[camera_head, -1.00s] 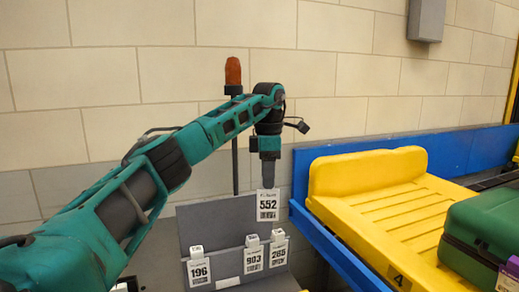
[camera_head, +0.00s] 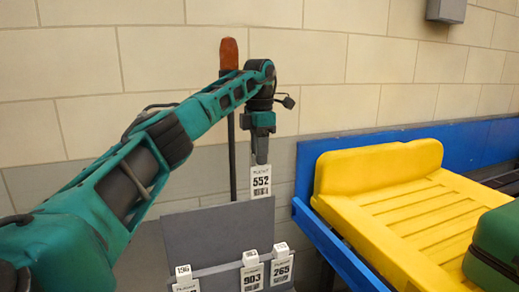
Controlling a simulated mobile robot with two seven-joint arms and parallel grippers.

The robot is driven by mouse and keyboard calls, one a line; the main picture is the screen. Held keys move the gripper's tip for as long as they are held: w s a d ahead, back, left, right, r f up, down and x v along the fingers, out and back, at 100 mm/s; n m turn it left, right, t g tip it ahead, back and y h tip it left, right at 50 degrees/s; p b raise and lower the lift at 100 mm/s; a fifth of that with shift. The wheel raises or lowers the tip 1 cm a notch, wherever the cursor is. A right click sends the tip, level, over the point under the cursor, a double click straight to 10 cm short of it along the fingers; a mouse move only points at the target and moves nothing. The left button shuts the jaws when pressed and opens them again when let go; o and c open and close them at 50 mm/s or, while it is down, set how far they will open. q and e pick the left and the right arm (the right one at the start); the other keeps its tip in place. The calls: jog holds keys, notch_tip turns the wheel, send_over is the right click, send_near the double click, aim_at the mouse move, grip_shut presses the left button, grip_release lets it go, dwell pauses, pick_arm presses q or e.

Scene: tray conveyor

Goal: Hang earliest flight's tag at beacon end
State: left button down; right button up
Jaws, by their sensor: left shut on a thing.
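My left gripper (camera_head: 261,158) points down and is shut on the tag reading 552 (camera_head: 261,182). It holds this white tag just above the top edge of the grey rack panel (camera_head: 215,232). The tags reading 903 (camera_head: 252,277) and 265 (camera_head: 281,269) hang side by side at the right part of the rack. A tag marked 196 (camera_head: 185,286) hangs farther left, cut by the lower picture edge. The orange beacon (camera_head: 229,54) stands on a dark pole behind my left arm. My right gripper is not in view.
A yellow tray (camera_head: 375,171) lies on the blue-sided conveyor (camera_head: 335,244) to the right. A green suitcase (camera_head: 495,250) rests at its right side. A pale block wall closes the back, with a grey box (camera_head: 446,10) on it.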

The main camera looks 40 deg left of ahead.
aim_at(259, 184)
pick_arm(q)
jog(key=shift+s+f, duration=0.1)
jog(key=shift+f, duration=4.45)
jog(key=c, duration=0.8)
grip_release()
notch_tip(259, 184, up, 13)
jog(key=shift+f, duration=0.1)
